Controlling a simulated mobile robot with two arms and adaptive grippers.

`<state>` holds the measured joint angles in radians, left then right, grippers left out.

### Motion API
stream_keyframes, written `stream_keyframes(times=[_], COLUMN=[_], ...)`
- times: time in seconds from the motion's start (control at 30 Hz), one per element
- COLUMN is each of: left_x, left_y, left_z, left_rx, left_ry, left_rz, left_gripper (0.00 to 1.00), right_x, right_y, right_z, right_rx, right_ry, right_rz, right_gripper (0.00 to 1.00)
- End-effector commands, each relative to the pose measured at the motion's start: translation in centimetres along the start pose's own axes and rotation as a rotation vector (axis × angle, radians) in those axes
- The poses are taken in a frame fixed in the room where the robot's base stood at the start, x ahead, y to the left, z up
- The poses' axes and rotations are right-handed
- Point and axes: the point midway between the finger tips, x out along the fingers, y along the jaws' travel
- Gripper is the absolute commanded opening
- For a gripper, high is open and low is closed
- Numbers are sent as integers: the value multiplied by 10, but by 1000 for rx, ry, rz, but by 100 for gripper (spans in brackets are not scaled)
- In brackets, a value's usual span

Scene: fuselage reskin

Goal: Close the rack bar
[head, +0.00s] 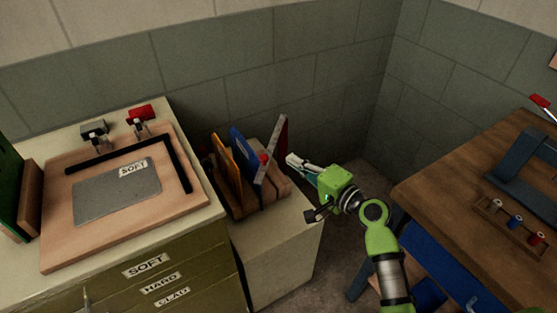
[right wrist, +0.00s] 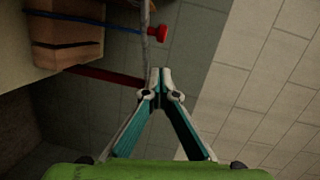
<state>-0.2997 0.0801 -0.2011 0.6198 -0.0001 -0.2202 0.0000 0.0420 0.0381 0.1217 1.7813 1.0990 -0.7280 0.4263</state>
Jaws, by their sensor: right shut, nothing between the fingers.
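The wooden rack (head: 243,209) stands on a pale cabinet and holds upright panels, an orange one (head: 228,165) and a blue one (head: 242,148) among them. A grey bar (head: 270,155) with a red knob (head: 264,159) slants upward at the rack's right side, raised rather than lying flat. My right gripper (head: 290,159) is shut and empty, just right of the bar. In the right wrist view its fingertips (right wrist: 160,72) meet below the red knob (right wrist: 157,33); whether they touch the bar I cannot tell. My left gripper is not in view.
A workbench on the left carries a wooden board (head: 65,240) with a grey sheet and two clamps. A brown table (head: 440,180) with a spool holder (head: 515,222) stands at the right. Block walls close in behind the rack. Floor shows between cabinet and table.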

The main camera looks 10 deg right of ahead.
Motion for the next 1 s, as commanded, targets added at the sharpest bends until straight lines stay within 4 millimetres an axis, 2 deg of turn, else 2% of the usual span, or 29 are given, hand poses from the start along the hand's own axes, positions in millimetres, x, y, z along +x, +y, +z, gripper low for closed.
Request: stream_keyframes(times=[0.03,0.1,0.3,1.0], left_x=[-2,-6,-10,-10], left_y=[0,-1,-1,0], left_z=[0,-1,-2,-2], left_rx=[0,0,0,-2], left_ry=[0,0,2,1], left_rz=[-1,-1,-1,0], left_gripper=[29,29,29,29], right_x=[11,19,33,38], right_y=[-2,-2,-1,0], right_z=[0,10,25,31], right_rx=[3,5,3,-1], right_ry=[-1,-2,-1,-1], right_rz=[-2,-2,-1,0], right_gripper=[0,0,0,0])
